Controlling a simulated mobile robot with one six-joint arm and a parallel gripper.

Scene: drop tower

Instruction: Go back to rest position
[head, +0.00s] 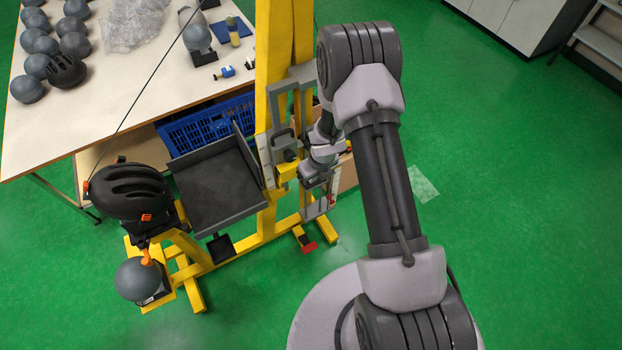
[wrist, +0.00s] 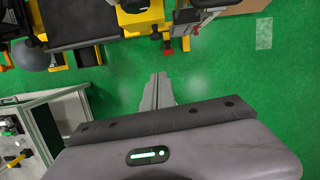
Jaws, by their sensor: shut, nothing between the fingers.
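My gripper (wrist: 159,78) is shut and empty in the wrist view, its two fingers together above bare green floor. It touches nothing that I can make out there. In the head view my arm reaches toward the yellow drop tower (head: 274,60), and its wrist is beside the tower's right side. The fingertips are not clear in that view. A black helmet (head: 130,190) sits at the tower's left, next to a dark grey tray (head: 215,190). A grey headform (head: 138,279) is low at the tower's left foot.
A work table (head: 120,100) at the upper left carries several grey headforms, another black helmet (head: 66,71) and plastic wrap (head: 135,25). A blue crate (head: 205,125) is beneath it. Cabinets (head: 515,20) stand at the upper right. Green floor (head: 520,200) is free on the right.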

